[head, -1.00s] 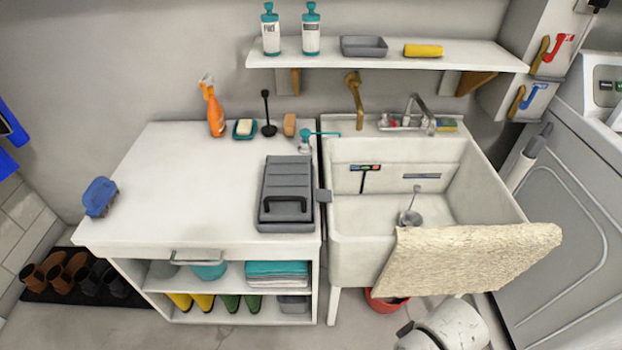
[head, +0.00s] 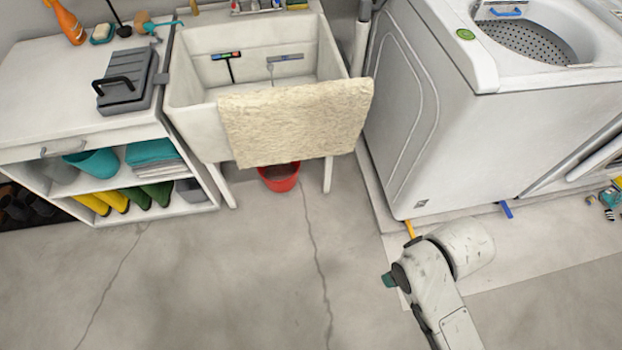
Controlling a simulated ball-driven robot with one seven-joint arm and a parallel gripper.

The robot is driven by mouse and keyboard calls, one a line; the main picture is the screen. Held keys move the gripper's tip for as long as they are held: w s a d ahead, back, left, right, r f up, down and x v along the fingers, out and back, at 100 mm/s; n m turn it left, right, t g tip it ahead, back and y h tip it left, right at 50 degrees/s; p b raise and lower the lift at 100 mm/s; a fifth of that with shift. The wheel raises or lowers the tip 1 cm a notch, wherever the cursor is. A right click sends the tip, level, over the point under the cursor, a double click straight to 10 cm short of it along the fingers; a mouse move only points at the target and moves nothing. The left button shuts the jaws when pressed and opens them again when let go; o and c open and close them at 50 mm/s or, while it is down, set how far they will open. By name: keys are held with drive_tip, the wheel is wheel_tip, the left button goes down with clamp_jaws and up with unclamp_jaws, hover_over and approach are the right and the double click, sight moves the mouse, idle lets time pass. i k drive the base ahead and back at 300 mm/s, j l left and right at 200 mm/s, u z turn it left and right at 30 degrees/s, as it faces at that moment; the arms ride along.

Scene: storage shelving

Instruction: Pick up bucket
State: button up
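A red bucket (head: 279,178) stands on the floor under the white sink (head: 200,128). The cream towel (head: 296,122) hangs over the sink's front edge and hides the bucket's upper back part. A teal bucket-like container (head: 96,162) sits on the upper shelf of the cabinet at left. Part of my arm shows at the lower right, well to the right of the red bucket. My gripper itself does not show.
The cabinet (head: 45,118) stands left of the sink, with boots and folded cloths on its shelves. A washing machine (head: 440,130) stands at right. Sink legs flank the red bucket. The concrete floor (head: 230,270) in front is clear.

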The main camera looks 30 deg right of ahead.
sight(279, 178)
drive_tip(key=k, duration=0.1)
drive_tip(key=i+j, duration=0.65)
drive_tip(key=i, duration=0.15)
drive_tip(key=i+j, duration=0.6)
drive_tip(key=i, duration=0.2)
